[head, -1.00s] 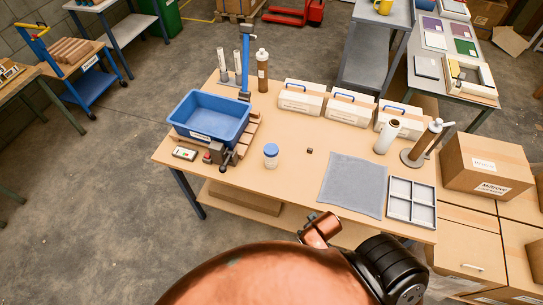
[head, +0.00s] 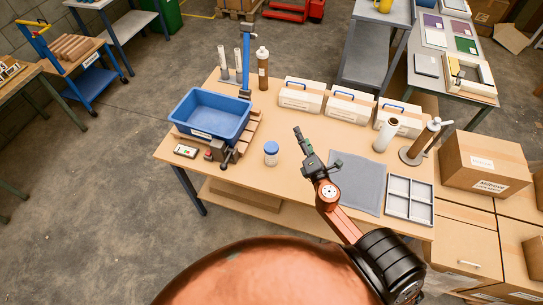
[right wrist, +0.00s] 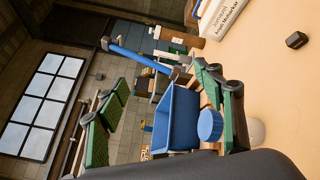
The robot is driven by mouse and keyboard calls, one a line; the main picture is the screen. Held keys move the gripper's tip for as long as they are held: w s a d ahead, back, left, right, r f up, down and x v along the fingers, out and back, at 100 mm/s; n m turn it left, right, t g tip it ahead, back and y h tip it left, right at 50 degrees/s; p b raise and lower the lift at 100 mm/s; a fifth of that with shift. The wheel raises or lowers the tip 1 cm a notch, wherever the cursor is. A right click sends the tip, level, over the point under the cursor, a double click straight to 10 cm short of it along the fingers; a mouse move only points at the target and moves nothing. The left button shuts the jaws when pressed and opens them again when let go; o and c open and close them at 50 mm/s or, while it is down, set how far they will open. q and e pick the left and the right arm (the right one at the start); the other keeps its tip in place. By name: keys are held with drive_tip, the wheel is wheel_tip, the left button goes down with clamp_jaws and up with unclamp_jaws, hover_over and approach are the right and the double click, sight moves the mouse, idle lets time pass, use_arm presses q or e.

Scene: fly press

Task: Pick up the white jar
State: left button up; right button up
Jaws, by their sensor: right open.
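The white jar (head: 271,160) with a blue lid stands upright on the wooden table, right of the blue bin. In the right wrist view its blue lid (right wrist: 210,125) shows near one finger, and that finger partly hides its white body (right wrist: 257,132). My right gripper (head: 298,132) is open and empty above the table, to the right of the jar and apart from it. In the right wrist view the green-padded fingers (right wrist: 165,108) are spread wide. My left gripper is not in view.
The blue bin (head: 176,117) sits left of the jar. White cases (head: 300,99) with blue handles line the back. A grey mat (head: 365,190) and a grey divided tray (head: 389,210) lie at the right.

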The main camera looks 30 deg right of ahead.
drive_tip(key=w+a+f+n+y, duration=0.4)
drive_tip(key=a+n+y, duration=0.2)
drive_tip(key=n, duration=0.5)
drive_tip(key=n+g+y, duration=0.2)
drive_tip(key=n+g, duration=0.1)
drive_tip(key=n, duration=0.4)
approach(271, 151)
drive_tip(key=w+f, duration=0.4)
drive_tip(key=shift+w+d+f, duration=0.2)
drive_tip(key=shift+w, duration=0.15)
drive_tip(key=shift+g, duration=0.3)
drive_tip(key=x, duration=0.7)
drive_tip(key=shift+w+d+f+b, duration=0.15)
drive_tip(key=shift+d+f+b, duration=0.05)
drive_tip(key=shift+d+b, duration=0.1)
drive_tip(key=shift+c, duration=0.5)
drive_tip(key=shift+r, duration=0.1)
drive_tip(key=c, duration=1.2)
